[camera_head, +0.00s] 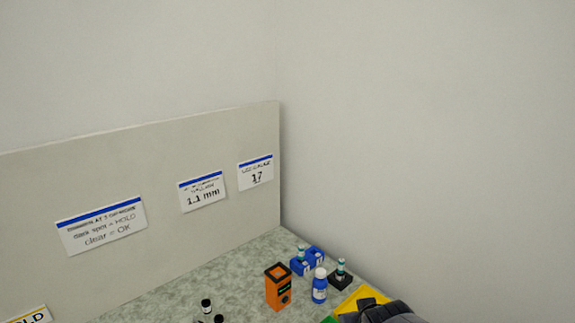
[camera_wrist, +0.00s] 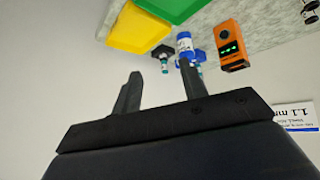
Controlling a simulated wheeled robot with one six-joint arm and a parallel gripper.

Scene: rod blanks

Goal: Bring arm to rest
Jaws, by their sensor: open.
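My gripper (camera_wrist: 160,93) shows in the wrist view with its two dark fingers apart and nothing between them. In the head view a dark part of my arm shows at the bottom edge, in front of the yellow tray; the fingertips cannot be made out there. The wrist view looks at the bench upside down, with the bench things beyond the fingers and apart from them.
An orange device (camera_head: 278,287), a blue bottle (camera_head: 319,286), a blue holder (camera_head: 300,266) and a black stand (camera_head: 340,279) are on the speckled bench (camera_head: 238,270). A yellow tray (camera_wrist: 140,33) and green tray (camera_wrist: 172,8) lie nearby. A panel (camera_head: 120,170) with signs stands behind.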

